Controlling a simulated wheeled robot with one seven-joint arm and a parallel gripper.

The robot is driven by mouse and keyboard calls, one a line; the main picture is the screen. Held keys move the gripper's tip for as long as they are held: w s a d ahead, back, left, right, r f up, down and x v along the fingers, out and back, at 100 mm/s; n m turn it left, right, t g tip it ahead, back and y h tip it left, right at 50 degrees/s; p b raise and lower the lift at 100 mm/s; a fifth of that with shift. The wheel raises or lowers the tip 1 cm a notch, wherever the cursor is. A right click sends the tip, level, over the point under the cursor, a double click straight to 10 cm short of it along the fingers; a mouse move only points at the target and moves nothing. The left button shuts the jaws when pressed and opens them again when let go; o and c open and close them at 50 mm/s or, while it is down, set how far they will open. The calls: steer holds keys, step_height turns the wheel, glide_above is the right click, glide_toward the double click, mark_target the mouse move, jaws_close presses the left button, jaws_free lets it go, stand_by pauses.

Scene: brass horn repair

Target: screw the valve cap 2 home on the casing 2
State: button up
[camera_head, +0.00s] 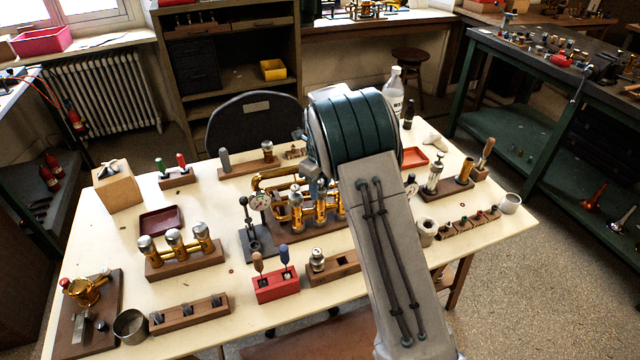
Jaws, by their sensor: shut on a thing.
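The brass horn (270,184) stands on a dark wooden base in the middle of the table, with a row of upright valve casings. Casing 2 (320,211) looks to be the middle one. My gripper (318,190) points down over it, small and partly covered by my own arm. It is shut on valve cap 2, at the top of this casing. The cap is mostly hidden by the jaws, so I cannot tell how it sits on the thread. The casing to the left (296,207) shows a silvery top. The right one is partly behind my arm.
A dial gauge on a stand (258,203) is close on the left of the horn. A red block with screwdrivers (277,288) and a wooden rack (335,268) stand in front. Another three-valve block (183,262) is at left. A clear bottle (394,92) stands behind.

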steer(key=shift+m, duration=0.7)
steer(key=shift+r+m+p, duration=0.15)
steer(key=shift+m+p, duration=0.65)
steer(key=shift+m, duration=0.3)
steer(key=shift+m+p, duration=0.65)
steer(key=shift+m, duration=0.85)
steer(key=shift+m+p, duration=0.75)
steer(key=shift+m, duration=0.05)
steer(key=shift+m+p, duration=0.3)
steer(key=shift+p, duration=0.1)
steer(key=shift+p, duration=0.4)
